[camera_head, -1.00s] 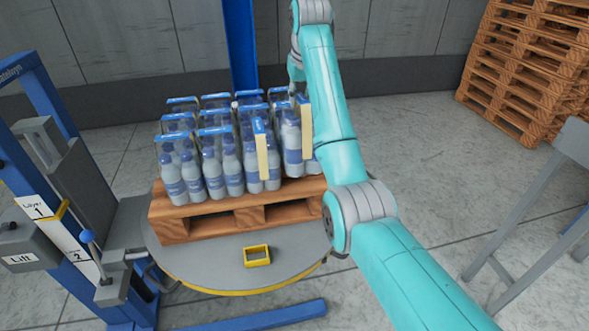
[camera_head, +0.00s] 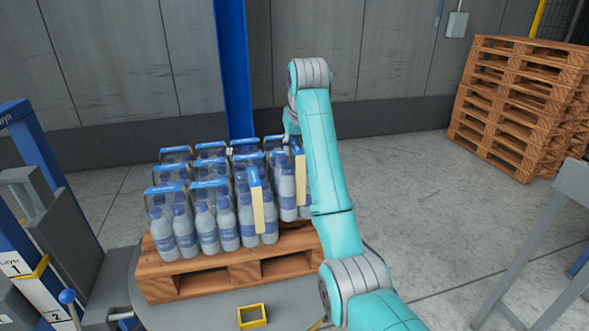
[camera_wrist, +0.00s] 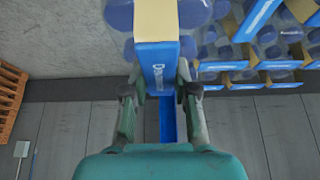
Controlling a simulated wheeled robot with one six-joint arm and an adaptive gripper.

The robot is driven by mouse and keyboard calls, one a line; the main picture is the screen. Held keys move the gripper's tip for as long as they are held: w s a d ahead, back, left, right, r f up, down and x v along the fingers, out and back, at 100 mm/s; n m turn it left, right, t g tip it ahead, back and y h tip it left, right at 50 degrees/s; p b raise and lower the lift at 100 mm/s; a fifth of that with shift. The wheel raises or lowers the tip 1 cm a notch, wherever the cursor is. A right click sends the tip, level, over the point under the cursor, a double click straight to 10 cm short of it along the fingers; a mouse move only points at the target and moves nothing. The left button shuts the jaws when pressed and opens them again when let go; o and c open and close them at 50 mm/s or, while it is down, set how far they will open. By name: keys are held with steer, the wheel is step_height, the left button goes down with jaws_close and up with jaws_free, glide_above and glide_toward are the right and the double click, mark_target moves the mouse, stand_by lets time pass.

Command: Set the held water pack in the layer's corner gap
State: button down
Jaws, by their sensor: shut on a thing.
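The held water pack (camera_head: 287,192) has clear bottles with blue labels, a blue top strip and a cream side panel. My gripper (camera_wrist: 160,92) is shut on its blue top (camera_wrist: 158,68); in the head view my arm hides part of the pack. The pack is upright at the right side of the layer of similar packs (camera_head: 208,222) on the wooden pallet (camera_head: 205,284). Bare pallet boards show at the front right corner, below and in front of the held pack. I cannot tell whether its base touches the pallet or its side touches the neighbouring pack.
The pallet sits on a round grey turntable (camera_head: 200,316) with a yellow frame (camera_head: 252,316) on it. A blue lift post stands at left, a blue column (camera_head: 233,70) behind. Stacked pallets (camera_head: 515,110) and a grey stand (camera_head: 530,245) are at right, with open floor between.

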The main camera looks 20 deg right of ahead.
mark_target(295, 169)
steer(key=shift+f, duration=3.6)
steer(key=c, duration=0.9)
jaws_free()
steer(key=shift+f, duration=0.1)
